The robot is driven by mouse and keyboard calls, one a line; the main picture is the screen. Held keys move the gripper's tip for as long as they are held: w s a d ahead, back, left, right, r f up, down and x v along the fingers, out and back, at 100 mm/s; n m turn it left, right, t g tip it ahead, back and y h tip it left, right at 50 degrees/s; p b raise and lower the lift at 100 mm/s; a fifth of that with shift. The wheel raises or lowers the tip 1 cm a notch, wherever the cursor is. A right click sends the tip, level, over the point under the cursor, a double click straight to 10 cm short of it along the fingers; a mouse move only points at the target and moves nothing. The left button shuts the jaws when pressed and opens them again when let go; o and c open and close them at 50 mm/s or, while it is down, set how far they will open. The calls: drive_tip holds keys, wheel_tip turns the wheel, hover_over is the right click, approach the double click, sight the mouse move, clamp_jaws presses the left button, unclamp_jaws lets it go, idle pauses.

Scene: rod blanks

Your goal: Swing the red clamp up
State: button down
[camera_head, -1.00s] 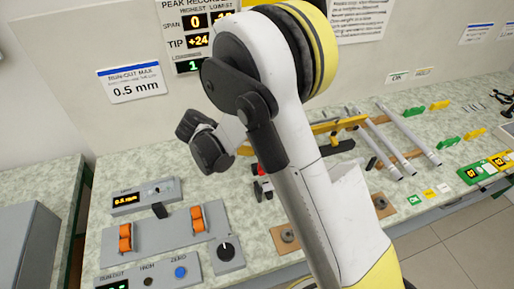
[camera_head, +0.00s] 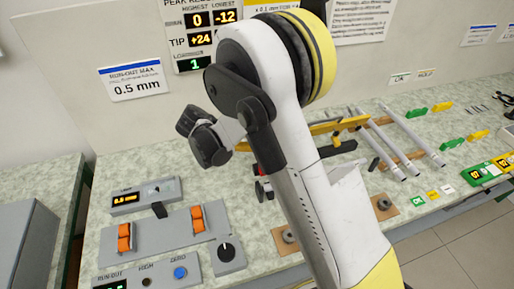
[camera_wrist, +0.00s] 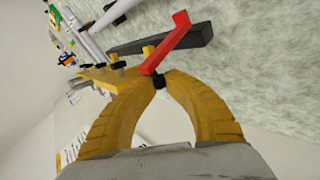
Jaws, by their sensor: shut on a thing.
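The red clamp (camera_wrist: 168,43) is a bent red lever in the wrist view, slanting from the fingertips up to the right across a dark bar (camera_wrist: 170,40). My gripper (camera_wrist: 158,80) has its two yellow fingers closed together at the lower end of the clamp. A small dark piece shows between the tips. In the head view only a small bit of the red clamp (camera_head: 255,168) shows beside my arm. My arm hides the gripper and most of the clamp there.
A yellow beam (camera_head: 325,127) and several grey rods (camera_head: 413,133) lie right of my arm. A grey panel with two orange switches (camera_head: 197,219) and a knob (camera_head: 226,252) stands at the left. The bench between panel and arm is mostly clear.

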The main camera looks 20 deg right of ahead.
drive_tip(key=c, duration=1.6)
unclamp_jaws()
drive_tip(key=shift+w+d, duration=0.1)
drive_tip(key=shift+w, duration=0.1)
drive_tip(key=shift+w+d+f, duration=0.1)
drive_tip(key=v, duration=1.2)
drive_tip(key=s+d+r+n+t+y, duration=0.1)
drive_tip(key=s+d+r+n+y, duration=0.1)
drive_tip(key=s+d+r+y, duration=0.45)
drive_tip(key=s+t+y, duration=0.1)
drive_tip(key=s, duration=0.3)
drive_tip(key=s+d+t, duration=0.1)
drive_tip(key=s+t, duration=0.1)
drive_tip(key=s, duration=0.3)
drive_tip(key=s+d+r+t+y, duration=0.1)
drive_tip(key=s, duration=0.4)
drive_tip(key=shift+s+r+y, duration=0.1)
drive_tip(key=shift+s+y, duration=0.1)
drive_tip(key=shift+y, duration=0.15)
